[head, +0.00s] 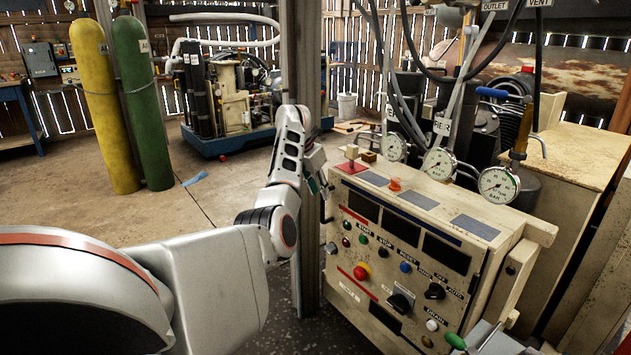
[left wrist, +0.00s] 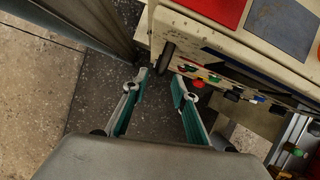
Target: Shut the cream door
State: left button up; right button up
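The cream control cabinet (head: 428,215) stands at the centre right of the head view. Its cream front (head: 375,240), which I take to be the door, carries buttons, knobs and dark displays. I cannot tell how far open it is. My left gripper (head: 320,184) is at the cabinet's left end, partly hidden by my wrist.
A metal post (head: 308,240) stands close by my left wrist. Pressure gauges (head: 439,163) and hoses are behind the cabinet. Yellow (head: 103,110) and green (head: 143,110) gas cylinders stand at the left.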

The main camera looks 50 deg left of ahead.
pick_arm(q)
jog(key=shift+v, duration=2.2)
